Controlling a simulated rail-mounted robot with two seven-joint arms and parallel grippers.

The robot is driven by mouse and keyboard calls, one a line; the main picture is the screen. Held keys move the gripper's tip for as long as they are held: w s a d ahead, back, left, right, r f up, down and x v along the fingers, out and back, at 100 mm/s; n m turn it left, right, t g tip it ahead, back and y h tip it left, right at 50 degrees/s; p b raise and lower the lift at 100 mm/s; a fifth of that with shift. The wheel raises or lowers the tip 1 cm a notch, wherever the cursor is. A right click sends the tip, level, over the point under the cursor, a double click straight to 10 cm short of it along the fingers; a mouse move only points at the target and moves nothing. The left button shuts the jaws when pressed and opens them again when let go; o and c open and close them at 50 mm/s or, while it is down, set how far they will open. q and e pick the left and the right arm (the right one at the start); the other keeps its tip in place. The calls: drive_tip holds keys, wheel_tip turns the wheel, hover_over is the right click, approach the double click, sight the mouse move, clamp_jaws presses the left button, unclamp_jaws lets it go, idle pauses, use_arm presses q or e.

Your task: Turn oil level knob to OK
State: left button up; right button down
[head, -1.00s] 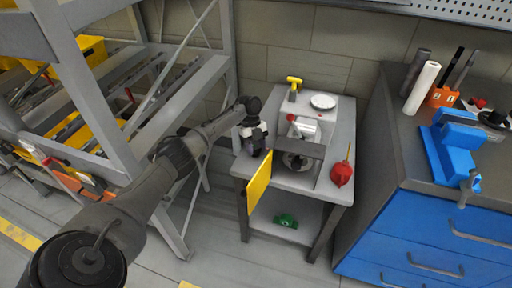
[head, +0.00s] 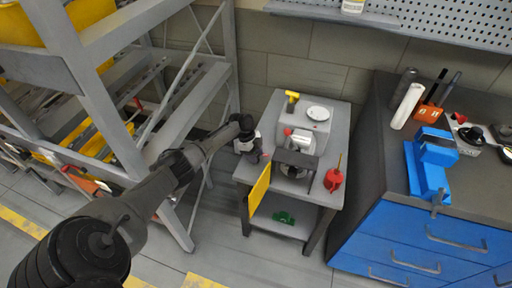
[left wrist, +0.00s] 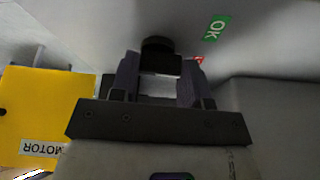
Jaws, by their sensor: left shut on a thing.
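The oil level knob (left wrist: 158,46) is black and shows between the fingertips of my left gripper (left wrist: 160,75) in the left wrist view. The gripper is shut on it, and the fingers hide part of it. A green OK label (left wrist: 216,28) lies up and right of the knob, with a small, mostly hidden red label (left wrist: 199,60) below it. Which way the knob points is unclear. In the head view my left gripper (head: 256,153) is at the left side of the small grey table; the knob cannot be made out there. My right gripper is not in view.
A yellow MOTOR panel (left wrist: 45,110) is close on the left in the wrist view; it hangs at the table front (head: 259,190). A red oil can (head: 333,180) and a yellow-handled tool (head: 292,97) are on the table. A grey rack stands left, a blue workbench (head: 400,235) right.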

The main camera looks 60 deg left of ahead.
use_arm(q)
drive_tip(key=n+p, duration=0.2)
drive_tip(key=n+t+y+p, duration=0.1)
drive_tip(key=n+p, duration=0.1)
drive_tip(key=n+y+p, duration=0.1)
drive_tip(key=n+p, duration=0.1)
drive_tip(key=p, duration=0.1)
drive_tip(key=shift+s+r+n+t, duration=0.15)
drive_tip(key=shift+r+n+t, duration=0.15)
drive_tip(key=n+p, duration=0.2)
drive_tip(key=shift+f+n+y+p, duration=0.1)
drive_tip(key=shift+n+y+p, duration=0.3)
drive_tip(key=shift+n+t+y+p, duration=0.3)
drive_tip(key=shift+n+y+p, duration=0.1)
drive_tip(key=shift+n+p, duration=0.3)
drive_tip(key=shift+f, duration=0.1)
drive_tip(key=o, duration=0.8)
drive_tip(key=shift+s, duration=0.1)
drive_tip(key=shift+o, duration=0.6)
drive_tip(key=shift+f, duration=0.1)
